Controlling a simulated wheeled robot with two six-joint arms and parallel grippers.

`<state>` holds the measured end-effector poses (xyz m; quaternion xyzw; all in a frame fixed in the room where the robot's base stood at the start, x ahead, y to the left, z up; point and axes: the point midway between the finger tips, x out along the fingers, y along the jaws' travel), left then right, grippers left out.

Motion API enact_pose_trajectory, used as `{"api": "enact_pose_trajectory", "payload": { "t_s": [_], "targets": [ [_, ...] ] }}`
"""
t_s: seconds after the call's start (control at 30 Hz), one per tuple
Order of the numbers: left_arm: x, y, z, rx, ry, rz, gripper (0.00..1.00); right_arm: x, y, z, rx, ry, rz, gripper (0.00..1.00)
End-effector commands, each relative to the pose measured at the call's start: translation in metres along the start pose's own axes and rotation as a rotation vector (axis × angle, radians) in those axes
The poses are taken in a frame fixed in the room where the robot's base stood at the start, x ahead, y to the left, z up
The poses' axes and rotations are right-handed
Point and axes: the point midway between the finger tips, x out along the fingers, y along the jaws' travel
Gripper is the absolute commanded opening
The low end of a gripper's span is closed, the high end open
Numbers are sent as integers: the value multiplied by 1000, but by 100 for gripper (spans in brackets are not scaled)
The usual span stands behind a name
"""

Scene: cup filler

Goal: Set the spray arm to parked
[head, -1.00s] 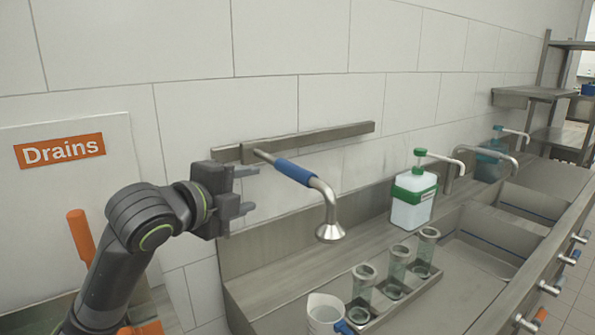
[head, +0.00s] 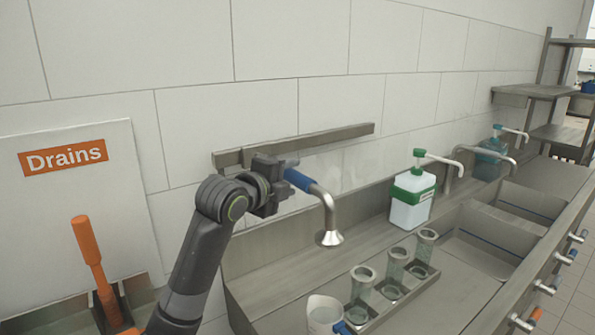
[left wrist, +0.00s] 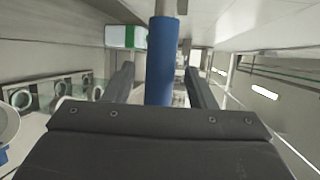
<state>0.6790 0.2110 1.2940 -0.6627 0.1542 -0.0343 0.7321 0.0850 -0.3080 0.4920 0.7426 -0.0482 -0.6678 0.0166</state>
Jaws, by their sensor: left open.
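The spray arm (head: 328,208) is a bent steel tube with a bell-shaped nozzle and a blue sleeve (head: 299,179). It hangs from a steel rail (head: 325,138) on the tiled wall, near the rail's left part. The nozzle points down above the counter. My left gripper (head: 283,172) is at the sleeve and hides its upper part and the mount. In the left wrist view, the blue sleeve (left wrist: 161,60) stands between the open fingers, with a gap on each side. My right gripper is not in view.
Below the nozzle, a rack holds several clear cups (head: 362,280) beside a white jug (head: 324,313). A green-and-white pump bottle (head: 411,200) stands against the wall at the right. A "Drains" board (head: 75,200) and an orange handle (head: 88,248) are at the left.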

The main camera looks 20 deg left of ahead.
Motion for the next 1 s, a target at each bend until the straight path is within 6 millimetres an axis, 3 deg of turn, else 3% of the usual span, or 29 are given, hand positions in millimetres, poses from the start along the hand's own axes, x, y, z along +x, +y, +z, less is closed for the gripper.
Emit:
{"api": "enact_pose_trajectory", "payload": {
  "t_s": [0.3, 0.7, 1.0],
  "targets": [
    [35, -1, 0, -1, 1, 1, 50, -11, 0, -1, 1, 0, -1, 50],
    [40, 0, 0, 1, 1, -1, 50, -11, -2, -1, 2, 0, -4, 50],
    [40, 0, 0, 1, 0, 0, 11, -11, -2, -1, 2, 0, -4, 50]
  ]
}}
